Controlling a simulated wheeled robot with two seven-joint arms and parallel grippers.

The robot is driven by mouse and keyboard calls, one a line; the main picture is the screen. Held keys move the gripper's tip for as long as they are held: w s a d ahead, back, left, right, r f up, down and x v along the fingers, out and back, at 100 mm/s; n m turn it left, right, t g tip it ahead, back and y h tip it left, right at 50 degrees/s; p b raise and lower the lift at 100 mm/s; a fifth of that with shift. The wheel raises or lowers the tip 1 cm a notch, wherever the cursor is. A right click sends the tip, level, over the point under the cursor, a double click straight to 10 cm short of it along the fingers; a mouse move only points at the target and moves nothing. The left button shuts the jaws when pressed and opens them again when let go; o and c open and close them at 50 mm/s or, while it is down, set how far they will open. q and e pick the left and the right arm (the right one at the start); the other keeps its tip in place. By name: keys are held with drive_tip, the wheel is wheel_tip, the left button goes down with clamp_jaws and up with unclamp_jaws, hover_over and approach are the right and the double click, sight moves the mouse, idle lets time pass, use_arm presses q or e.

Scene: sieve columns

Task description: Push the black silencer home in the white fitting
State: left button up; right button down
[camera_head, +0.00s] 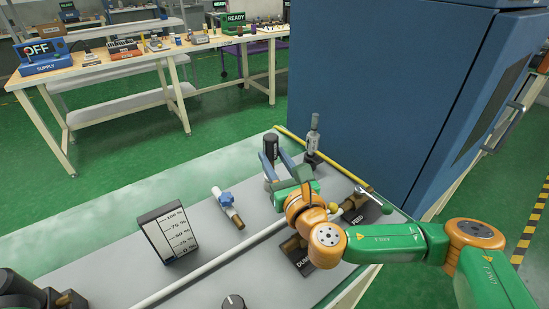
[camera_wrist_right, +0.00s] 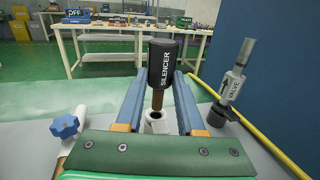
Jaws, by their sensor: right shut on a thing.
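The black silencer (camera_wrist_right: 162,64) stands upright between the fingers of my right gripper (camera_wrist_right: 161,78) in the right wrist view, its lettering facing the camera. Its brown threaded stem (camera_wrist_right: 157,100) points down at the mouth of the white fitting (camera_wrist_right: 156,122). The stem's lower end is at the mouth; I cannot tell how deep it sits. In the head view the silencer (camera_head: 271,146) shows above my right gripper (camera_head: 276,157), which is shut on it. The fitting is hidden there behind the gripper. My left gripper is not in view.
A grey valve (camera_wrist_right: 232,82) stands close to the right of the gripper. A blue-knobbed valve (camera_head: 226,200) and a percent gauge block (camera_head: 168,232) sit to the left. A white pipe (camera_head: 200,272) crosses the bench. A large blue cabinet (camera_head: 375,95) stands behind on the right.

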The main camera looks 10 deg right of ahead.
use_arm(q)
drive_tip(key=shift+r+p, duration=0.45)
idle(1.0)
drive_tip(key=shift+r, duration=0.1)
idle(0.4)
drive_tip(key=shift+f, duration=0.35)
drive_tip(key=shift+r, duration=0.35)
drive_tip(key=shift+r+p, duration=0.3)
drive_tip(key=shift+p, duration=0.15)
idle(0.6)
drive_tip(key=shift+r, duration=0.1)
idle(0.5)
